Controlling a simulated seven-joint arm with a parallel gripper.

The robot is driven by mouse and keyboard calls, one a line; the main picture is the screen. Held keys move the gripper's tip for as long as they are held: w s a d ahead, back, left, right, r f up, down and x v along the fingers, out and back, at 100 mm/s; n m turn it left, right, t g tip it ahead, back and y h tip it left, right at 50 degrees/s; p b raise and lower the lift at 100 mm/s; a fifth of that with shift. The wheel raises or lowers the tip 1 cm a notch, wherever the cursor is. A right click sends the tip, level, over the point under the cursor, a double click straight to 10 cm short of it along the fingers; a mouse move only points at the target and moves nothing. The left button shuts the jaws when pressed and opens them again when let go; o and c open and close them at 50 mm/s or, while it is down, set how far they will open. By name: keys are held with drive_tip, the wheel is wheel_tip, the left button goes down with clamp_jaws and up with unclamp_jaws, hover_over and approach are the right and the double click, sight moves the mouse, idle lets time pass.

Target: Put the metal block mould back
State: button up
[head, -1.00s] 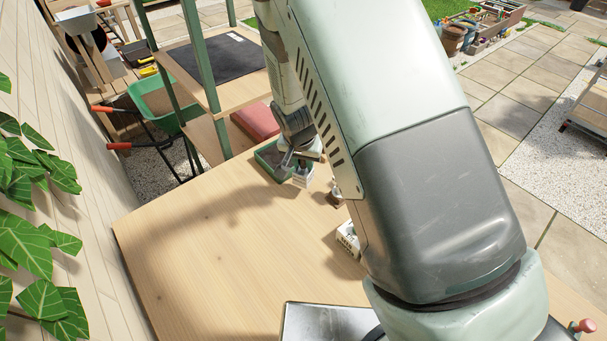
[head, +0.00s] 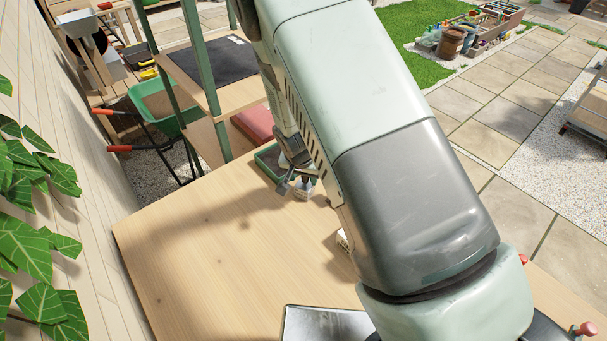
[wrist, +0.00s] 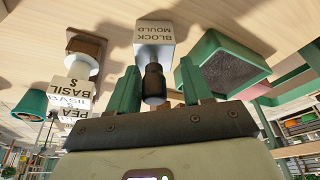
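The block mould (wrist: 154,32) shows in the wrist view as a pale grey block lettered "BLOCK MOULD", with a black handle pointing toward my gripper. My gripper (wrist: 160,88) is open, its two green fingers on either side of that handle. I cannot tell whether either touches. In the head view my gripper (head: 283,187) is low over the far end of the table, beside a small pale block (head: 304,188) that seems to be the mould, partly hidden.
A green tray of dark soil (wrist: 228,66) stands close to the mould. Blocks lettered "BASIL" (wrist: 72,92) and "PEA" (wrist: 76,114) stand on the other side. The wooden table (head: 220,250) is clear at its left and middle. A metal tray (head: 325,325) lies at the near edge.

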drive_tip(key=v, duration=1.2)
drive_tip(key=shift+r, duration=0.2)
drive_tip(key=s+d+r+y, duration=0.1)
drive_tip(key=s+d+r, duration=0.3)
drive_tip(key=r, duration=0.5)
drive_tip(key=s+d+r, duration=0.2)
drive_tip(key=d+r, duration=0.3)
drive_tip(key=r, duration=0.4)
drive_tip(key=s+d+r+n+t, duration=0.1)
drive_tip(key=s+d+r, duration=0.3)
drive_tip(key=s, duration=0.4)
drive_tip(key=s+d+r+n+t, duration=0.1)
drive_tip(key=s+d+r, duration=0.2)
drive_tip(key=s+r, duration=0.2)
drive_tip(key=s, duration=0.3)
drive_tip(key=shift+s+d+r+h, duration=0.3)
drive_tip(key=shift+s+d, duration=0.05)
drive_tip(key=shift+d, duration=0.05)
